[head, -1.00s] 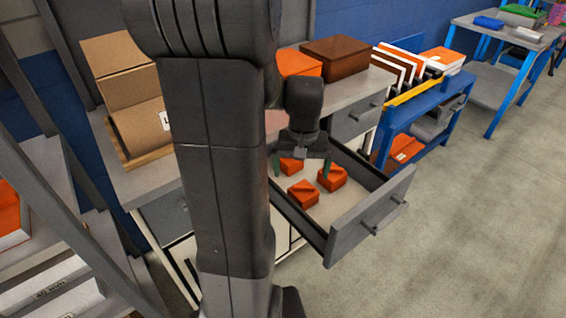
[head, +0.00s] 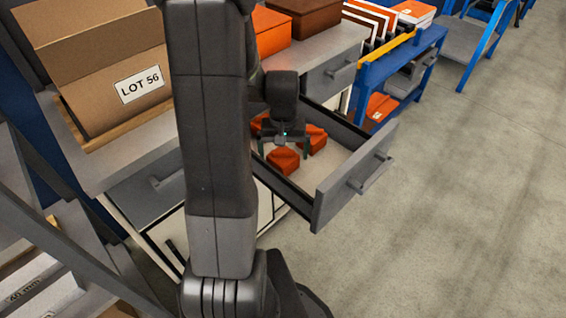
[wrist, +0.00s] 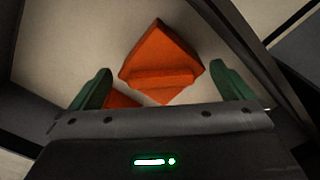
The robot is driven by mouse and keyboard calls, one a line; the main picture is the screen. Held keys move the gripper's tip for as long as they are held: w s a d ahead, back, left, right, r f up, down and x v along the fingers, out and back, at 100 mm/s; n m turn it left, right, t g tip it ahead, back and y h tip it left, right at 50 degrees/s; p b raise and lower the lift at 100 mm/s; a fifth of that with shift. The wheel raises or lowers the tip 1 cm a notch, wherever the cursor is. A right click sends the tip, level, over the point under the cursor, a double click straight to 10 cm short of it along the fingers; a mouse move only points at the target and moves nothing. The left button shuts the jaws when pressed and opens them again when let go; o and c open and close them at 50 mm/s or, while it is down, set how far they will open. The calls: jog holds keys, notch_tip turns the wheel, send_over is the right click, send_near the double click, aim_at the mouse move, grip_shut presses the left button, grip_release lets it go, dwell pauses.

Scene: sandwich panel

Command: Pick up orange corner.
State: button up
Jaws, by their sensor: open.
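Several orange corners lie in an open grey drawer (head: 345,190). In the head view, one orange corner (head: 283,161) lies nearest the front and another orange corner (head: 316,138) lies behind it to the right; my arm partly hides them. My gripper (head: 284,150) is over the drawer, above the corners. In the wrist view my gripper (wrist: 162,88) is open, with its green fingers apart. One orange corner (wrist: 162,58) shows ahead and between the fingers, not held. A second orange corner (wrist: 121,99) is partly hidden by the gripper body near the left finger.
The drawer's walls and front panel (head: 355,178) stand around the corners. On the cabinet are cardboard boxes (head: 95,50), an orange box (head: 270,32) and a brown box (head: 304,17). The right part of the drawer is bare. Open floor (head: 460,200) lies to the right.

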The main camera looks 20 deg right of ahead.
aim_at(283, 155)
notch_tip(283, 155, down, 4)
jog(key=shift+r, duration=0.1)
jog(key=c, duration=0.7)
